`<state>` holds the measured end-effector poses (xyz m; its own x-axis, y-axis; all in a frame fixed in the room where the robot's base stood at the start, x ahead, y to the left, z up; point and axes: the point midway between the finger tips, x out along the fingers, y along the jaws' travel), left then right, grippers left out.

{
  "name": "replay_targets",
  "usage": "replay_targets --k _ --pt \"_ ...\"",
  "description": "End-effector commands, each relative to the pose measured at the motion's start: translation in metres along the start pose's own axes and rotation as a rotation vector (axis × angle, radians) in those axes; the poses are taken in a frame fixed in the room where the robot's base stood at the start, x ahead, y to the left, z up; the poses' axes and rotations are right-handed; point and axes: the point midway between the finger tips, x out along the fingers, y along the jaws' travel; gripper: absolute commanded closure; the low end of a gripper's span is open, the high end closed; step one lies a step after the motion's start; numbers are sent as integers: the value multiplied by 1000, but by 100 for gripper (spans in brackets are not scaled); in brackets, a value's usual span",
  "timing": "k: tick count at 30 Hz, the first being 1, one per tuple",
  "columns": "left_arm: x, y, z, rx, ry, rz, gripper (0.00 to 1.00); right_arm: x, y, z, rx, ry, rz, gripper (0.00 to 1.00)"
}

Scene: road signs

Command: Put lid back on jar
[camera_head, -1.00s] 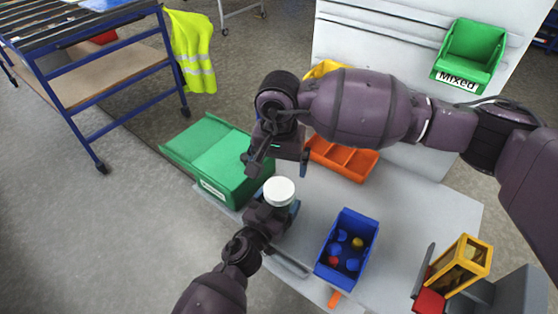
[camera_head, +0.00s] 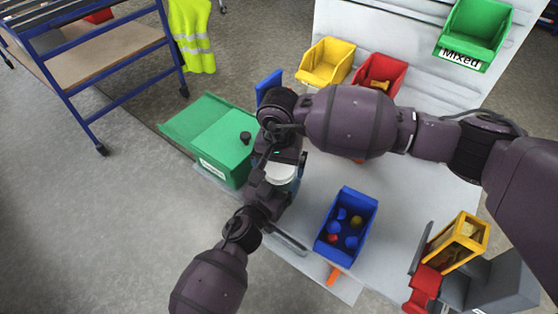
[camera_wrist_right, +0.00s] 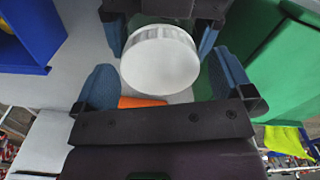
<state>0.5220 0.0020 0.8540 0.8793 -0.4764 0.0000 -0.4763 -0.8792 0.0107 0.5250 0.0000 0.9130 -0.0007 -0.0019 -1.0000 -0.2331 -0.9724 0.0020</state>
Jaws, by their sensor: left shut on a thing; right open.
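The jar's round white lid (camera_head: 281,174) shows in the head view between my two grippers, and its white top (camera_wrist_right: 160,60) fills the middle of the right wrist view. The jar body is mostly hidden below the lid, and I cannot tell how the lid sits on it. My left gripper (camera_head: 276,182) is shut on the jar from the lower left. Its blue pads flank the jar at the top of the right wrist view. My right gripper (camera_wrist_right: 163,78) is open just above, with one blue finger on each side of the lid and a gap to it.
A blue bin (camera_head: 346,228) with several small coloured pieces stands right of the jar. A green box (camera_head: 222,145) stands at left. Yellow (camera_head: 326,63) and red (camera_head: 382,76) bins are behind. A yellow frame (camera_head: 457,243) is at right. The grey table between is mostly clear.

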Motion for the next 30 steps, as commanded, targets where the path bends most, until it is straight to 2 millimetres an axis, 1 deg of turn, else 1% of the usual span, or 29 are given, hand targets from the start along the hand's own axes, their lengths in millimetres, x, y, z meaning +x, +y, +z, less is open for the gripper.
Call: replay_targets --k 2,9,12,17,20,30 --pt "0 0 1 -1 -1 0 81 0 0 0 0 0 0 2" --pt "0 0 1 -1 -1 0 81 0 0 0 0 0 0 39" --pt "0 0 1 -1 -1 0 81 0 0 0 0 0 0 52" --pt "0 0 1 -1 -1 0 81 0 0 0 24 0 0 52" --pt "0 0 1 -1 -1 0 81 0 0 0 107 0 1 52" --pt "0 0 1 -1 -1 -1 81 0 1 0 595 1 1 53"
